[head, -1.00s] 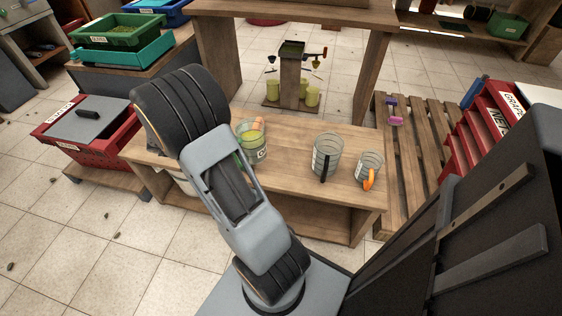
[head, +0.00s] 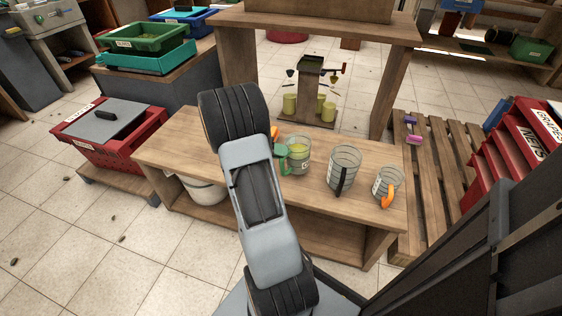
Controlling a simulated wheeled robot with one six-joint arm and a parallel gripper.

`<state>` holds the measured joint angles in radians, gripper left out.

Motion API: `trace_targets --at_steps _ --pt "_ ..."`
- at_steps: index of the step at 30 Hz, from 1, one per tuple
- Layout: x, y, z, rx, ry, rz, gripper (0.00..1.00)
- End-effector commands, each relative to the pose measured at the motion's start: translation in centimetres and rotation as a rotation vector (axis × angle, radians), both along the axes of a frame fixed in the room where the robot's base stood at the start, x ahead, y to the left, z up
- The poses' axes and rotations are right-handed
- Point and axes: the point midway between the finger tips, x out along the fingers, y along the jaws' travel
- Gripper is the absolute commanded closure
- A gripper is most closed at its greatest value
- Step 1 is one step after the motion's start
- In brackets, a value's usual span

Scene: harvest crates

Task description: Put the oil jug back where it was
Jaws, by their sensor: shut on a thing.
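The oil jug (head: 299,160) is a clear jug with yellow-green liquid and a green handle. It is upright over the wooden bench (head: 215,160), left of the other jugs; I cannot tell whether its base touches the top. Its green handle points left, toward my wrist. My gripper's fingers are hidden behind my wrist, but the jug moves along with my arm, so it is held. An empty clear jug with a black handle (head: 344,165) and a smaller one with an orange handle (head: 388,186) stand to the right.
A small orange thing (head: 274,132) shows behind the oil jug, partly hidden. A press-like stand with green cups (head: 308,95) is beyond the bench. A red crate (head: 130,155) is at left, a pallet (head: 440,170) at right. The bench's left part is clear.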

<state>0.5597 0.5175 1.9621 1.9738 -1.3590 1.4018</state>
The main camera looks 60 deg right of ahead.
Motion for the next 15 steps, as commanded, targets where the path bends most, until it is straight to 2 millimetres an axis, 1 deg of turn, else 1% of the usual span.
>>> trace_targets --at_steps 5,10,12,15 --pt "-0.3 -0.8 -1.2 0.0 0.001 -0.003 1.0" --pt "-0.2 -0.8 -3.7 -0.001 0.0 0.001 1.0" --pt "-0.2 -0.8 -4.1 -0.001 0.0 0.001 1.0" --pt "-0.2 -0.8 -4.0 0.0 -0.001 0.001 1.0"
